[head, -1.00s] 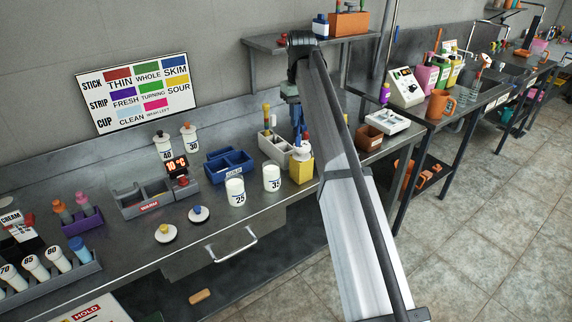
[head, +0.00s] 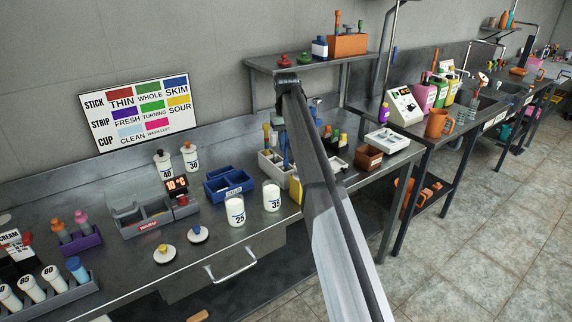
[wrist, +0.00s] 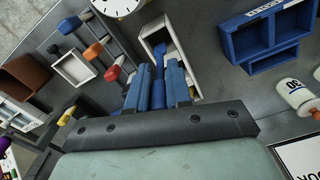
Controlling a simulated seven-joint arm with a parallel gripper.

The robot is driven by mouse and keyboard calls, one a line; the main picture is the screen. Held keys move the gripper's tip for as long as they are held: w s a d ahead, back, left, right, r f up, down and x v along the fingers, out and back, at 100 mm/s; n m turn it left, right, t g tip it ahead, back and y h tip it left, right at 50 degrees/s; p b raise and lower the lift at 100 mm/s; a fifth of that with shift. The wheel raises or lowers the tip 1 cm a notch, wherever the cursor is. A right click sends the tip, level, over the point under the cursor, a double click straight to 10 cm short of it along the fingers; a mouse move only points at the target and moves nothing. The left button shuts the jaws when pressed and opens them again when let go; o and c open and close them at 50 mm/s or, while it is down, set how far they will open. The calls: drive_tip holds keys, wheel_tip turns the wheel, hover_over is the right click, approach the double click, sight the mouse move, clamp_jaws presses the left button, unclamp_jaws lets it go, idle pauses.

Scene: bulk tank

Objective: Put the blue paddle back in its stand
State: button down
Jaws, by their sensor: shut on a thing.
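My gripper (wrist: 157,88) is shut on the blue paddle (wrist: 158,94), whose narrow blue part shows between the two blue-grey fingers in the wrist view. In the head view the gripper (head: 284,150) points down at the back of the bench, partly hidden by my arm. A white open-topped holder (wrist: 146,44), which looks like the stand, lies just beyond the fingertips. It also shows in the head view (head: 269,168), left of my gripper, with green and orange handles at its back. I cannot tell whether the paddle's lower end is inside it.
A blue divided tray (head: 229,186) and white cups marked 25 (head: 235,212) and 35 (head: 272,197) stand left and in front. Several coloured-topped things, a brown box (head: 368,158) and a white tray (head: 387,141) are to the right. A shelf (head: 310,63) hangs above.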

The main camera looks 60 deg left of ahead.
sight(286, 158)
drive_tip(key=shift+f, duration=3.4)
drive_tip(key=shift+f, duration=0.15)
drive_tip(key=c, duration=1)
unclamp_jaws()
drive_tip(key=shift+c, duration=0.2)
wheel_tip(286, 158, up, 12)
drive_tip(key=shift+r, duration=0.2)
